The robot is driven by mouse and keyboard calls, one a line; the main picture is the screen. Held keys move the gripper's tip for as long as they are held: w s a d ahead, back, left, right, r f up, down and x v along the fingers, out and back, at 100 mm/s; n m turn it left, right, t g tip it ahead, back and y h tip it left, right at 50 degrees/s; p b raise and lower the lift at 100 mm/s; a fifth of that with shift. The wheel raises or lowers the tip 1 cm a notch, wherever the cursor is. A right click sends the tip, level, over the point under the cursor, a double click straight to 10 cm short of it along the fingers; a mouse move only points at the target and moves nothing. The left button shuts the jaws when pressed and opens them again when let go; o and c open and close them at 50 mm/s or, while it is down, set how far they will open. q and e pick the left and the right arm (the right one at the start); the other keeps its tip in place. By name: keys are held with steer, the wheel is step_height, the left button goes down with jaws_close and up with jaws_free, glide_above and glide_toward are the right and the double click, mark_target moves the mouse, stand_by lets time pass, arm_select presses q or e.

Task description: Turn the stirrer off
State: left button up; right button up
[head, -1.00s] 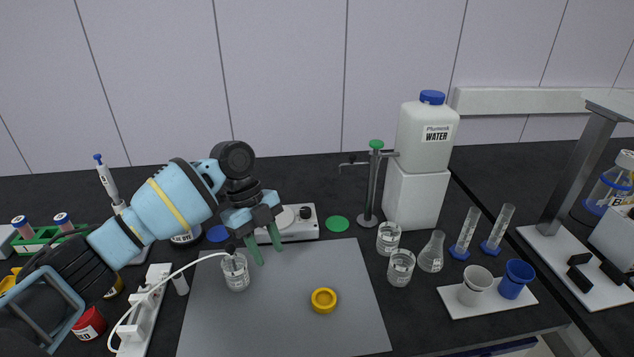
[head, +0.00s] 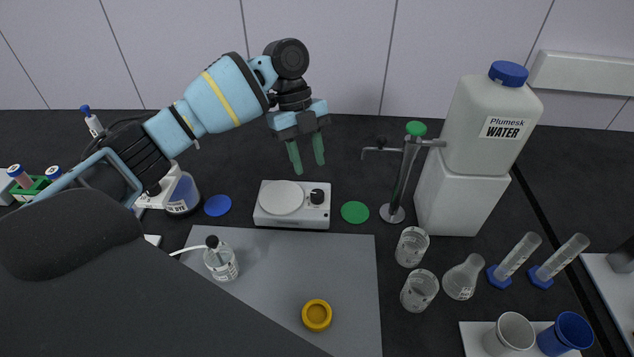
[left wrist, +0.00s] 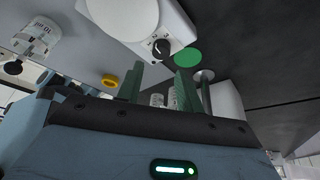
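The stirrer (head: 263,219) is a white box with a round white plate on its left and a black knob (head: 317,197) on its right. It stands behind the grey mat. In the left wrist view the stirrer (left wrist: 175,22) is at the top, with its knob (left wrist: 161,48) showing a white mark. My left gripper (head: 308,166) has green fingers pointing down, apart and empty. It appears above the stirrer's knob side, not touching it. Its fingers also show in the left wrist view (left wrist: 160,82). My right gripper is not in view.
A bottle with a tube (head: 221,262) and a yellow ring (head: 317,315) are on the grey mat (head: 270,290). A green disc (head: 355,212) and a metal stand (head: 392,213) are right of the stirrer, a blue disc (head: 217,205) left. Glassware stands farther right.

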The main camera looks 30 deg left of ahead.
mark_target(317, 193)
arm_select(q)
steer(key=x, duration=0.6)
steer(key=shift+d+f, duration=0.25)
steer(key=shift+f, duration=0.3)
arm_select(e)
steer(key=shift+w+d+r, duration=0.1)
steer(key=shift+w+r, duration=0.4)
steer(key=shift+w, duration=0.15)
arm_select(q)
steer(key=c, duration=0.7)
steer(key=shift+p, duration=0.3)
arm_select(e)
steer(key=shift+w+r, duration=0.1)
